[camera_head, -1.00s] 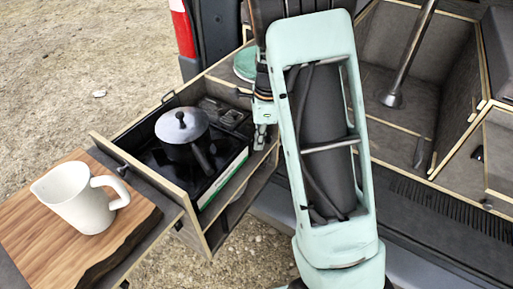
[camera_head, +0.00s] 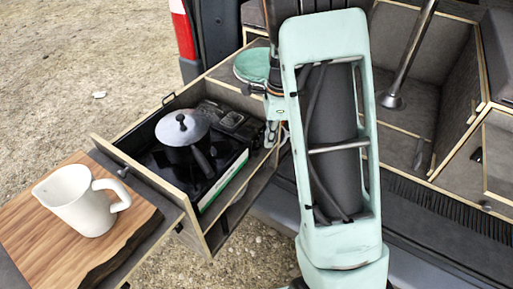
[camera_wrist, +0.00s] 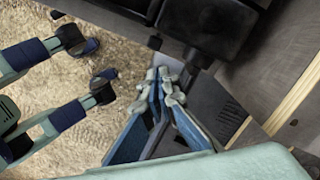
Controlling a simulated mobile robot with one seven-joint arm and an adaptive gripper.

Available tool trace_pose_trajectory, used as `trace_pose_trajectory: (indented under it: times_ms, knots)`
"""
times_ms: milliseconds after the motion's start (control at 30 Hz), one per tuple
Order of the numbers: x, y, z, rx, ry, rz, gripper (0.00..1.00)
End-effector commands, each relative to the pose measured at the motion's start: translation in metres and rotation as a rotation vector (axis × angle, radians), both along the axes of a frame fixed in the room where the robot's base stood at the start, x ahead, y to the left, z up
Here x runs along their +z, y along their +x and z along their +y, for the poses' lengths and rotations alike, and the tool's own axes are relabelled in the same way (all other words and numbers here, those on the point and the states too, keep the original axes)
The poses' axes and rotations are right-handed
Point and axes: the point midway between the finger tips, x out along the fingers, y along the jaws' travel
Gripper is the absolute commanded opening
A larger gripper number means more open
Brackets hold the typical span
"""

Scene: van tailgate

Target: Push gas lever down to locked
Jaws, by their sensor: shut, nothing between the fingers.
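The black camping stove (camera_head: 204,160) sits in the pulled-out wooden drawer, with a lidded pot (camera_head: 183,131) on it. Its control end (camera_head: 231,119) is towards the van, where a knob shows. The gas lever is too small to pick out surely in the head view. My gripper (camera_head: 276,135) is at the drawer's right side, beside the stove's control end and partly hidden by my arm. In the wrist view, my gripper (camera_wrist: 167,82) is shut and empty, its fingertips close below a dark part (camera_wrist: 210,25). I cannot tell whether they touch it.
A white jug (camera_head: 76,202) stands on a wooden board (camera_head: 128,218) at the left. The drawer's wooden side wall (camera_head: 235,185) runs close to my gripper. The van's interior compartments (camera_head: 405,125) lie to the right.

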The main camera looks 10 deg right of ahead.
Motion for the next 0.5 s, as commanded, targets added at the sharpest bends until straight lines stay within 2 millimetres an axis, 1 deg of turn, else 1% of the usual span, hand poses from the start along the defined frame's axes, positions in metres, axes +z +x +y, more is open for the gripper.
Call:
trace_pose_trajectory:
  times_ms: [33,300,400,500]
  knots:
    - [0.011,0.001,-0.001,0.000,-0.001,-0.007,0.00]
    - [0.069,0.001,-0.006,0.001,0.000,-0.006,0.00]
    - [0.085,0.000,-0.008,0.001,-0.001,-0.005,0.00]
    - [0.097,0.000,-0.009,0.001,0.000,-0.004,0.00]
